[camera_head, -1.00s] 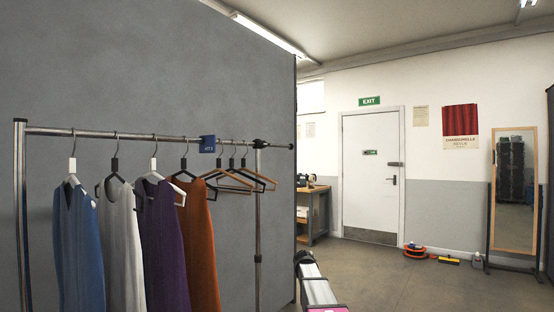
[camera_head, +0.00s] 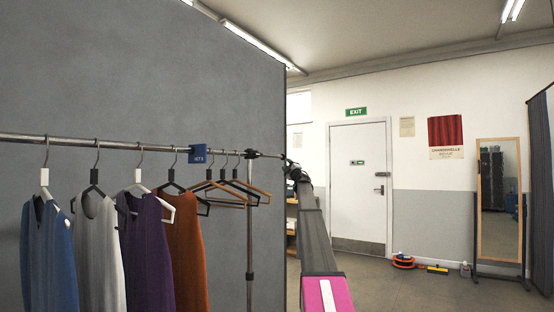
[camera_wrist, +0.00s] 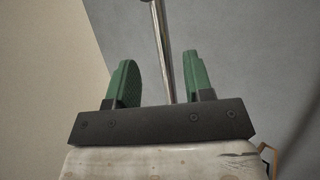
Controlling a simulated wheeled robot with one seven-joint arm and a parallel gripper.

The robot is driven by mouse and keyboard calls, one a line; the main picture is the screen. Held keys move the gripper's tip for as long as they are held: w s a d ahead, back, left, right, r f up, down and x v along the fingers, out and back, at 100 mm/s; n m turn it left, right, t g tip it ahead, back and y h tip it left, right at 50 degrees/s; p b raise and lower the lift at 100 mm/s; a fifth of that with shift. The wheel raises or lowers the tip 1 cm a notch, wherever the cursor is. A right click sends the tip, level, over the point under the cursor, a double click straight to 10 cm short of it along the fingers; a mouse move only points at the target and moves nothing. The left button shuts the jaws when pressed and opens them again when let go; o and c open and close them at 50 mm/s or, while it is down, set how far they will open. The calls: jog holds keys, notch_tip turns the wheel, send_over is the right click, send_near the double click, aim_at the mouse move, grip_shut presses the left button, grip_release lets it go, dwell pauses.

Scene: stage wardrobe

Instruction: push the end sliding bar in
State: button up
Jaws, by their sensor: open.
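The end sliding bar (camera_head: 268,156) is a short thin metal bar. It sticks out to the right from the black collar (camera_head: 252,154) at the right end of the chrome clothes rail (camera_head: 70,140). My gripper (camera_head: 288,162) is at the bar's outer end in the head view, small and partly dark there. In the wrist view my gripper (camera_wrist: 160,78) is open, with green fingers spread apart. A silver bar (camera_wrist: 162,45) runs between them with gaps on both sides. I cannot tell whether the palm touches it.
Several garments, including an orange one (camera_head: 187,255), hang on the rail, with empty hangers (camera_head: 238,190) nearer its right end. The rack's upright post (camera_head: 250,230) stands below the collar. A grey partition (camera_head: 180,70) is behind the rack.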

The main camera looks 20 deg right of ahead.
aim_at(279, 157)
jog(key=x, duration=1)
jog(key=shift+w+d, duration=0.1)
jog(key=shift+w, duration=0.05)
grip_shut()
